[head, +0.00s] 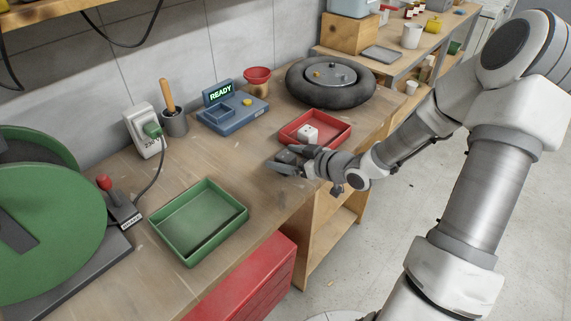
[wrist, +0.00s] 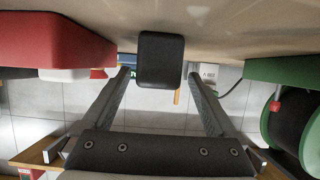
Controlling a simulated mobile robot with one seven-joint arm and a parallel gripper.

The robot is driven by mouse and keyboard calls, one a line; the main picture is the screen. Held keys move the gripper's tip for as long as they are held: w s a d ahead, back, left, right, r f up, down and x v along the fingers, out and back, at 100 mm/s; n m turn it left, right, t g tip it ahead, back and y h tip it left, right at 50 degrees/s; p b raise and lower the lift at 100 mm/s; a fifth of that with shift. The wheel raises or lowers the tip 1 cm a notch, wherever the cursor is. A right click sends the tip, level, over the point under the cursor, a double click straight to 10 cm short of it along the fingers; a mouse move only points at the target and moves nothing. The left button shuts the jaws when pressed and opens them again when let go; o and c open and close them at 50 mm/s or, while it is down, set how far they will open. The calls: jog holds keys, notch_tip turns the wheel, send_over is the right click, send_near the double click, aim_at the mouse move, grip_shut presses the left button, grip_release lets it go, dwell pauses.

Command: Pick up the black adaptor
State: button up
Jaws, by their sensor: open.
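The black adaptor (wrist: 161,60) is a dark block with rounded edges resting on the bench, upper middle of the wrist view, where the bench appears at the top. My gripper (wrist: 158,78) is open, with one finger on each side of the adaptor and visible gaps between. In the head view my gripper (head: 289,161) is low over the bench, just in front of the red tray. The adaptor is mostly hidden there among the dark fingers.
An empty green tray (head: 241,218) lies to the left near the bench's front edge.

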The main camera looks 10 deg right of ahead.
aim_at(276, 155)
jog(key=x, duration=0.4)
jog(key=shift+d+f+b, duration=0.1)
jog(key=shift+d+b, duration=0.05)
jog(key=shift+b, duration=0.15)
jog(key=c, duration=1.5)
jog(key=shift+o, duration=0.2)
